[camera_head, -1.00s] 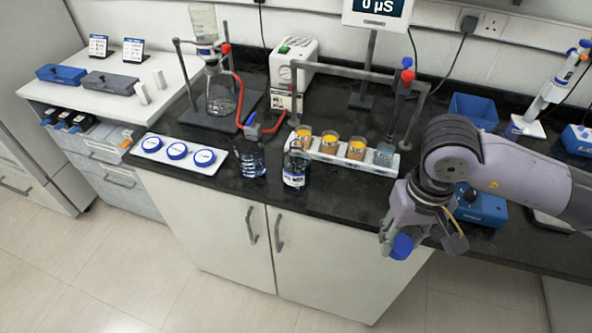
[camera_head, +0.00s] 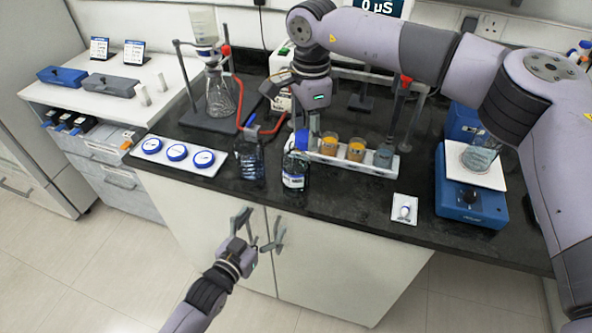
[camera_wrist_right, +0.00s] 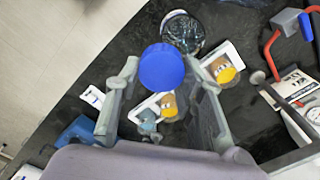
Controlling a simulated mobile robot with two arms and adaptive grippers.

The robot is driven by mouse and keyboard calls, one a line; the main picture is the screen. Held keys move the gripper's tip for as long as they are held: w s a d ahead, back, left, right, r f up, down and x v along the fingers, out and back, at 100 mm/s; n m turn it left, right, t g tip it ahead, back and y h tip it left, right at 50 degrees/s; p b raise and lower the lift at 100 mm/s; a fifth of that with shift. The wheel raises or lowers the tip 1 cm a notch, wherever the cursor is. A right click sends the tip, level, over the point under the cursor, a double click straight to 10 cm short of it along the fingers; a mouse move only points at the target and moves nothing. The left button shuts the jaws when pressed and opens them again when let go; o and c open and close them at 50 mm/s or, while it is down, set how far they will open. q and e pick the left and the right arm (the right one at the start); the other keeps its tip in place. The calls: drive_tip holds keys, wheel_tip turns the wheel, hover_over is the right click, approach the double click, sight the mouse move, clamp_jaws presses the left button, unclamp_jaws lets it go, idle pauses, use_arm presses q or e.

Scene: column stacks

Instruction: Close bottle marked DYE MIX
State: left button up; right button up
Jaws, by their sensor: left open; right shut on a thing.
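A clear bottle (camera_head: 294,182) with dark liquid and a white and blue label stands upright near the counter's front edge; its lettering is too small to read. My right gripper (camera_head: 302,122) is above it, shut on a blue cap (camera_head: 301,139). The cap also shows in the right wrist view (camera_wrist_right: 162,67), between the fingertips. In the head view, the cap is over the bottle's top; I cannot tell if they touch. The bottle's mouth is hidden. My left gripper (camera_head: 256,232) is open and empty in front of the cabinet doors, below the counter.
A second dark bottle (camera_head: 250,165) stands just left. A white rack (camera_head: 375,168) with amber cups is close behind and right. A white tray (camera_head: 140,159) holds three blue-ringed lids. A blue device (camera_head: 470,205) bearing a beaker (camera_head: 480,157) stands right. The front counter between is mostly clear.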

use_arm(q)
drive_tip(key=t+h, duration=0.1)
drive_tip(key=h, duration=0.1)
approach(296, 170)
wheel_tip(296, 170, down, 5)
drive_tip(key=w+a, duration=0.1)
drive_tip(key=w, duration=0.1)
use_arm(e)
drive_tip(key=w+a+r+m, duration=0.2)
drive_tip(key=r, duration=0.1)
drive_tip(key=shift+w, duration=0.25)
drive_tip(key=shift+w+r+m, duration=0.1)
drive_tip(key=shift+r+m, duration=0.05)
drive_tip(key=shift+m, duration=0.15)
use_arm(q)
drive_tip(key=shift+s+r+m, duration=0.25)
drive_tip(key=shift+r+m, duration=0.15)
drive_tip(key=shift+r, duration=0.3)
drive_tip(key=shift+w, duration=0.1)
drive_tip(key=x, duration=1.2)
drive_tip(key=shift+r, duration=0.15)
drive_tip(key=shift+c, duration=0.5)
drive_tip(key=c, duration=1.7)
use_arm(e)
drive_tip(key=shift+f, duration=2.5)
